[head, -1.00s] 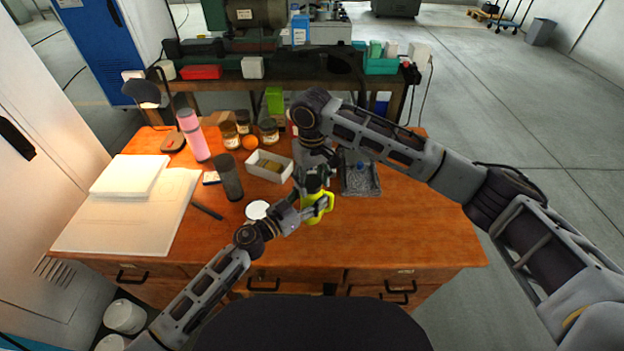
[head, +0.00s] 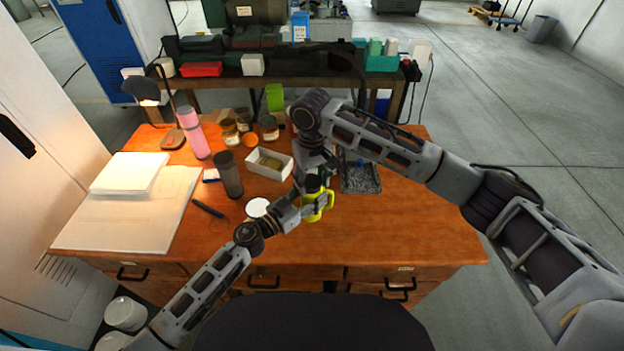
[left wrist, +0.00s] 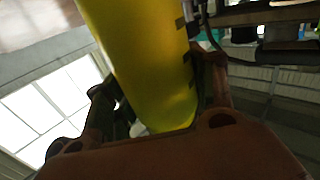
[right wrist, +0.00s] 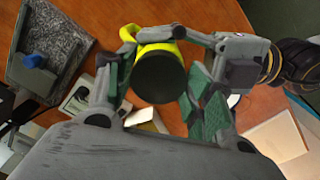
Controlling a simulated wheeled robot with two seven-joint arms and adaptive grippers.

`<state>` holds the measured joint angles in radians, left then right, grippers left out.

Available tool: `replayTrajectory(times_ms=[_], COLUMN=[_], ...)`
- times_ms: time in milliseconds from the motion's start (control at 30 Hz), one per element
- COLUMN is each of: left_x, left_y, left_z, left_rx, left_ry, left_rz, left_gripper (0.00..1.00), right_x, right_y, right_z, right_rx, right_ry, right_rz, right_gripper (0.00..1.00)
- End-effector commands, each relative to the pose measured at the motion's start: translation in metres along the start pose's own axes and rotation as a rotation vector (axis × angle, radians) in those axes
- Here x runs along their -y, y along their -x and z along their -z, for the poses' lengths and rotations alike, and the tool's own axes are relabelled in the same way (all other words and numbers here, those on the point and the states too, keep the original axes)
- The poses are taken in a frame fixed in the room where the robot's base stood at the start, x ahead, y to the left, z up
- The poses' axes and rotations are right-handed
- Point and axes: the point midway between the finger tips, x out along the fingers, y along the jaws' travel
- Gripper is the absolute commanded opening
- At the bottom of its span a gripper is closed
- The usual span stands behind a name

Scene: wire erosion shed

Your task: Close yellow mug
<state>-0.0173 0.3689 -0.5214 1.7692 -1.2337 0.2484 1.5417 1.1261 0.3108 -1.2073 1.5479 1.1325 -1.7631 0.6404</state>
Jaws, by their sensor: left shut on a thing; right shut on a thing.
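The yellow mug (head: 313,208) is upright, at or just above the front middle of the wooden desk. Its handle points right. My left gripper (head: 303,210) is shut on the mug's body; the yellow wall fills the space between its fingers in the left wrist view (left wrist: 140,60). The dark round lid (right wrist: 158,77) is at the mug's top, seen from above in the right wrist view, with the yellow handle (right wrist: 128,34) behind it. My right gripper (right wrist: 155,85) is shut on the lid, one finger on each side. Whether the lid is fully seated cannot be told.
A white disc (head: 257,207) and a dark tumbler (head: 229,176) stand left of the mug. A white box (head: 270,164) and a grey tray (head: 361,178) lie behind. Jars and a pink bottle (head: 193,133) are farther back. The desk's right side is clear.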

Motion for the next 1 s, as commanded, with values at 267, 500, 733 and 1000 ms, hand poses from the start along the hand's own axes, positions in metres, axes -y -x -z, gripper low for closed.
replayTrajectory(times_ms=[267, 500, 733, 1000], left_x=[-0.0003, -0.0004, -0.0004, -0.0006], left_y=[0.0002, 0.0002, 0.0002, 0.0001], left_z=[-0.0009, -0.0010, -0.0010, -0.0011], left_rx=[0.001, 0.002, 0.002, 0.002], left_ry=[0.001, 0.001, 0.001, 0.001], left_rz=[0.000, 0.000, 0.000, -0.001], left_gripper=[0.00, 0.00, 0.00, 0.00], right_x=[0.0025, 0.0035, 0.0045, 0.0056], right_y=[0.0000, 0.0006, 0.0004, 0.0005], right_z=[0.0002, 0.0011, 0.0016, 0.0027], right_rx=[0.002, 0.001, 0.003, 0.003], right_ry=[-0.233, -0.453, -0.665, -0.919], right_rz=[0.003, 0.004, 0.004, 0.005], right_gripper=[0.34, 0.34, 0.34, 0.34])
